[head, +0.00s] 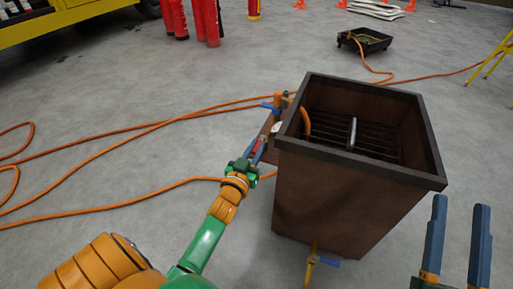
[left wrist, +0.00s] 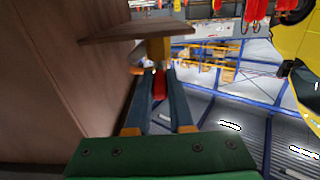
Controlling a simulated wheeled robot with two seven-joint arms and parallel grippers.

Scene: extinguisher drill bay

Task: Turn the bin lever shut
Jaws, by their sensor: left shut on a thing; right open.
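The brown bin (head: 335,185) with a dark rim stands right of centre in the head view. My left gripper (head: 260,147) is at the bin's left side, shut on a red lever. In the left wrist view the red lever (left wrist: 160,84) shows between the two blue-grey fingers (left wrist: 161,98), below a brass-coloured fitting (left wrist: 158,48). The fingers hide much of the lever, so its exact angle is unclear. My right gripper (head: 456,240) is open and empty, right of the bin's front corner.
A brass valve with a blue handle (head: 271,106) is at the bin's upper left; another blue-handled valve (head: 325,262) is low in front. Orange hoses (head: 130,135) cross the floor. Red cylinders (head: 205,22) and a black tray (head: 368,42) stand farther back.

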